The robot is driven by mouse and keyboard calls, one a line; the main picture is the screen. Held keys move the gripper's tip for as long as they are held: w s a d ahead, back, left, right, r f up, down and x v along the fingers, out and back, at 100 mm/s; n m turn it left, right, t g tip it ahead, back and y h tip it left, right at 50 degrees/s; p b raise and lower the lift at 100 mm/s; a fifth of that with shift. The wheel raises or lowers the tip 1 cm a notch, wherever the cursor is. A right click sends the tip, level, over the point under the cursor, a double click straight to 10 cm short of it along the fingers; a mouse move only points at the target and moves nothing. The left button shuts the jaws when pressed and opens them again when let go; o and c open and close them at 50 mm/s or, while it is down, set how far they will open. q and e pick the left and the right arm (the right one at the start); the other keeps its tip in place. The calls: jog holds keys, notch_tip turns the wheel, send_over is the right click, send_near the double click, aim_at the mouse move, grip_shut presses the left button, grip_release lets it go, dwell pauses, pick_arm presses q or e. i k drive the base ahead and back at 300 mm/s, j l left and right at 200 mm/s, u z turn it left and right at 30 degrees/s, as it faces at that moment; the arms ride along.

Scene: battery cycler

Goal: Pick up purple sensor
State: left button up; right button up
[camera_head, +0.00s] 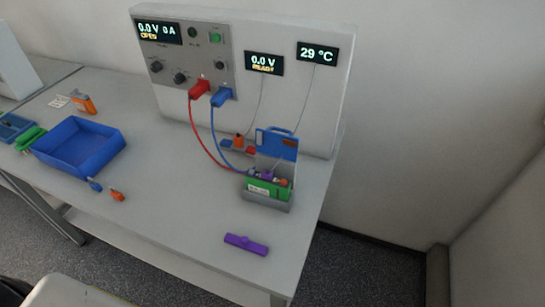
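A purple bar-shaped piece (246,244) with a raised middle lies on the table near its front right edge. A small purple part (267,176) also shows at the top of the green battery block (262,189), which sits in a grey holder (266,203). A thin wire from the 29 °C display (318,53) runs down toward that block. I cannot tell from this view which purple piece is the sensor. Neither of my grippers is in view.
A white cycler with red (199,89) and blue (221,97) plugs stands at the back. Cables run from it to the holder. A blue tray (80,146) is at left, with small blue and orange pieces nearby. The table (180,215) is clear around the purple bar.

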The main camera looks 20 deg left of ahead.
aim_at(267, 175)
jog(key=j+u, duration=0.15)
jog(key=j, duration=0.85)
jog(key=j+u, duration=0.15)
jog(key=j, duration=0.85)
jog(key=i, duration=0.05)
